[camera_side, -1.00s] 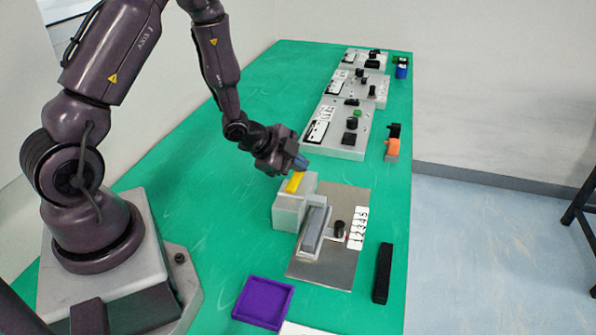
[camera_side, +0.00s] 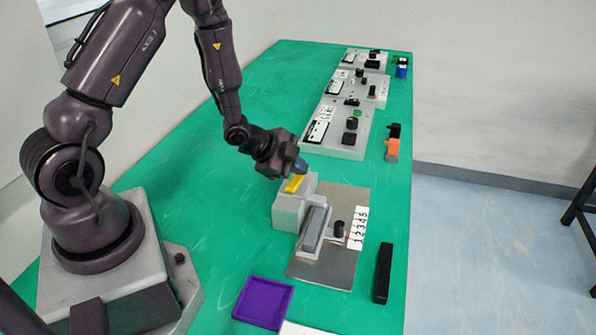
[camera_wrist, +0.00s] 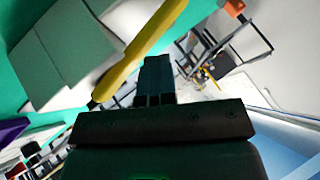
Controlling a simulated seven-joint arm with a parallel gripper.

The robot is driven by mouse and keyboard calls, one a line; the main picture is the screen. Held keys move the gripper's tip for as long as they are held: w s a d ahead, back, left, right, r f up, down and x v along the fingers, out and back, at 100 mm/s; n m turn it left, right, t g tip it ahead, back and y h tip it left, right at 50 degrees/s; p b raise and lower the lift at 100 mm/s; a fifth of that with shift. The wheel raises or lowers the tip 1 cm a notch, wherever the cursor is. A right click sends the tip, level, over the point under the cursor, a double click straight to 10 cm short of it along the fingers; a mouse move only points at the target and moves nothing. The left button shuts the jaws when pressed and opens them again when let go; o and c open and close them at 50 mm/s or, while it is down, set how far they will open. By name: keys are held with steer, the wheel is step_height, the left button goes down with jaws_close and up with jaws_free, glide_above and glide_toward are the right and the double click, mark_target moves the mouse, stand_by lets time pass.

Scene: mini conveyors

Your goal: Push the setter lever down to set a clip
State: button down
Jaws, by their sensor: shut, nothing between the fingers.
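The yellow setter lever (camera_side: 294,183) lies on top of a light grey block (camera_side: 289,211) and rises towards my gripper. My gripper (camera_side: 301,167) is shut and empty, with its fingertips just above the lever's raised end. In the wrist view the shut fingers (camera_wrist: 157,78) are beside the long yellow lever (camera_wrist: 141,46), which slants across the upper middle. I cannot tell whether the fingertips touch the lever. No clip can be made out.
A metal plate (camera_side: 325,269) carries a grey bar (camera_side: 314,229), a black knob (camera_side: 339,229) and a number card (camera_side: 358,228). A purple tray (camera_side: 263,302) is in front, a black bar (camera_side: 383,273) at right. Control boxes (camera_side: 347,152) stand behind. Green table left of the block is clear.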

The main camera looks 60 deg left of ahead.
mark_target(298, 177)
steer(key=shift+s+r, duration=0.1)
steer(key=shift+r, duration=1.1)
step_height(298, 177, up, 5)
stand_by(0.7)
